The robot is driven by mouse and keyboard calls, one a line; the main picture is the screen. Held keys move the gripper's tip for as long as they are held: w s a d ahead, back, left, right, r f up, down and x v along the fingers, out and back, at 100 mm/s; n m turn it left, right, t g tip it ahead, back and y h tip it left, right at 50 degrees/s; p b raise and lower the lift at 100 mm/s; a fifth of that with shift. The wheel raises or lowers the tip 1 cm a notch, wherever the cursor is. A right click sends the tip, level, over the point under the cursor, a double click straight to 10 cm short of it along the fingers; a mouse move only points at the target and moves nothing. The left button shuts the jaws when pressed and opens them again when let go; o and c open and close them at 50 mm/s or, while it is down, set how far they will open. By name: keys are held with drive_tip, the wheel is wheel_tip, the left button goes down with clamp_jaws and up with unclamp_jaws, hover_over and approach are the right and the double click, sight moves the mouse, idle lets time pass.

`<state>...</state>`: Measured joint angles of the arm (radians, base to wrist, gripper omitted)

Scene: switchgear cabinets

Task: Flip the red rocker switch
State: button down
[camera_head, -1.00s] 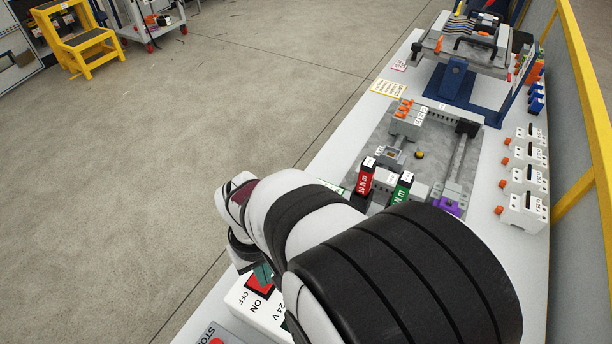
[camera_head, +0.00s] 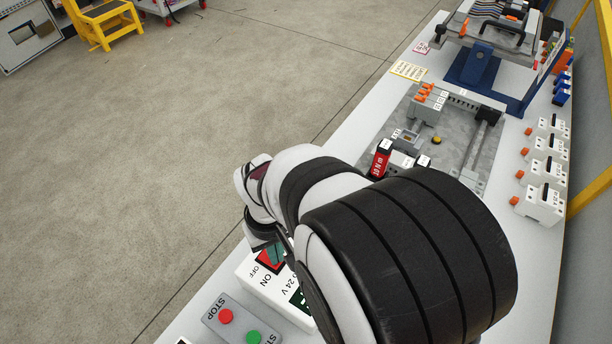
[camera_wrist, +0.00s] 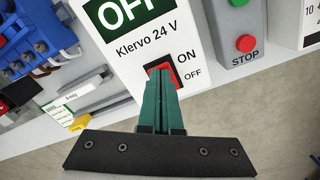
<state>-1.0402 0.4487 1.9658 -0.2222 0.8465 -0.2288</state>
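The red rocker switch (camera_wrist: 160,70) sits in a black frame on a white box labelled "Klervo 24 V" in the wrist view, beside the words ON and OFF. A green display (camera_wrist: 128,12) on the box reads OFF. In the head view the red rocker switch (camera_head: 268,263) is partly covered by my gripper (camera_head: 276,250). My gripper (camera_wrist: 161,74) has two teal fingers lying together, with nothing seen between them. The fingertips are over the rocker and hide part of it. I cannot tell whether they touch it.
A grey panel (camera_head: 214,314) with a red STOP button (camera_head: 226,316) and a green button (camera_head: 254,337) stands next to the box. Blue terminal blocks (camera_wrist: 38,38) are at the left of the wrist view. Breakers (camera_head: 545,170) line the bench's right side.

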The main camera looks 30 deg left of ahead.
drive_tip(key=shift+f, duration=0.2)
drive_tip(key=shift+r, duration=3.55)
drive_tip(key=w+d+r+m, duration=0.3)
drive_tip(key=d+m, duration=0.1)
drive_tip(key=d, duration=0.5)
drive_tip(key=s+d+r+m+y, duration=0.1)
drive_tip(key=s+d+m, duration=0.3)
drive_tip(key=d, duration=0.5)
drive_tip(key=s+d+m, duration=0.4)
drive_tip(key=d+m, duration=0.5)
drive_tip(key=d, duration=0.1)
drive_tip(key=shift+s+r+m+y, duration=0.3)
drive_tip(key=shift+s+r+y, duration=0.05)
drive_tip(key=shift+r+y, duration=0.05)
